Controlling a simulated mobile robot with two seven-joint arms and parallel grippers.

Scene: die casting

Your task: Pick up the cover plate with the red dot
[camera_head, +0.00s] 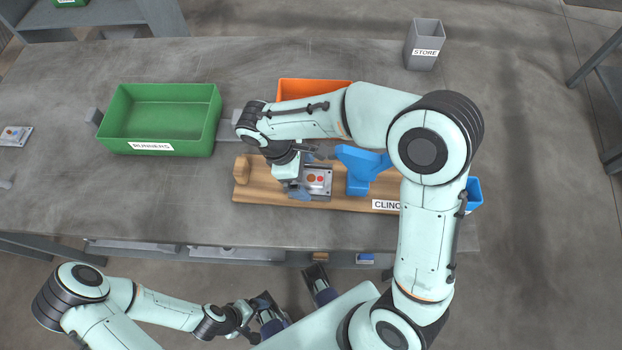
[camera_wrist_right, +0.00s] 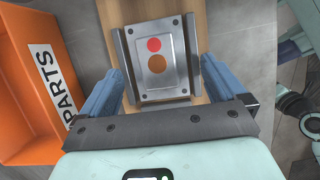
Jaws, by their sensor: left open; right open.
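The cover plate (camera_head: 326,186) is a light grey metal rectangle with small corner holes, lying in a darker metal holder on a wooden board. In the right wrist view the plate (camera_wrist_right: 170,86) shows a red dot (camera_wrist_right: 154,45) and a larger brown circle below it. My right gripper (camera_head: 308,174) is above the plate, open and empty. In the wrist view its blue fingers (camera_wrist_right: 164,72) stand on either side of the plate and holder, apart from them. My left gripper (camera_head: 264,306) is open, in front of the table's near edge, away from the plate.
An orange PARTS bin (camera_wrist_right: 28,75) stands beside the board, partly behind my right arm in the head view. A blue clamp-like block (camera_head: 359,187) is just right of the plate. A green RUNNERS bin (camera_head: 160,96) is left; a grey STORE box (camera_head: 421,57) is back right.

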